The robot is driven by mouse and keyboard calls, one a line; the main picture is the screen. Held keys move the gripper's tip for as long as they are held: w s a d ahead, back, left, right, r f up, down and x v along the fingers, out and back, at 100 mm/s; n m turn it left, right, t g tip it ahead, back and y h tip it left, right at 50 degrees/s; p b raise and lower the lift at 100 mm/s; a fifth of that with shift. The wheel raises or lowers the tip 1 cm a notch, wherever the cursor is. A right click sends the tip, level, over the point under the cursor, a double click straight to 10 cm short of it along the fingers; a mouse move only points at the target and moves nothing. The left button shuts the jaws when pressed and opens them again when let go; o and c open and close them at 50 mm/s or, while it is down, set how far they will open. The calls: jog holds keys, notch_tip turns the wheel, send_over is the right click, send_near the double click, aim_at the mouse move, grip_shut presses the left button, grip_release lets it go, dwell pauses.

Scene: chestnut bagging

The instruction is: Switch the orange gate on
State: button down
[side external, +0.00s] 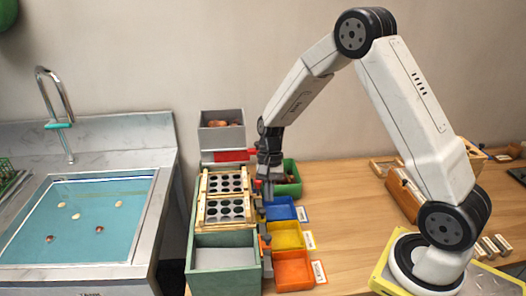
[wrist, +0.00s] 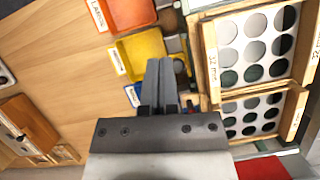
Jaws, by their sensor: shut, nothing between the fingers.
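An orange bin (side external: 295,270) stands at the front of a row of coloured bins; it also shows at the top of the wrist view (wrist: 128,12). A small orange piece (side external: 265,241) sits on the side of the green sorting box, beside that bin. It looks like the orange gate's handle, but it is too small to tell its position. My gripper (side external: 268,190) is shut and empty, pointing down beside the box's right side, further back than the orange piece. In the wrist view my gripper (wrist: 166,66) lies near the yellow bin (wrist: 143,50).
A blue bin (side external: 280,208), a yellow bin (side external: 287,235) and a green bin (side external: 290,185) line the box's right side. Sieve trays with round holes (side external: 203,211) lie on the box. A sink (side external: 90,215) stands left. The wooden table (side external: 340,220) right of the bins is clear.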

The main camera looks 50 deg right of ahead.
aim_at(268, 235)
jog(key=s+a+f, duration=0.4)
jog(key=a+f, duration=0.1)
jog(key=f, duration=0.1)
jog(key=shift+a+f, duration=0.2)
jog(key=shift+a, duration=0.05)
dwell(0.8)
jog(key=shift+s+a+r, duration=0.25)
jog(key=shift+a+r, duration=0.1)
jog(key=shift+r, duration=0.4)
dwell(0.4)
jog(key=w+d+f, duration=0.2)
jog(key=d+f, duration=0.1)
jog(key=v, duration=1)
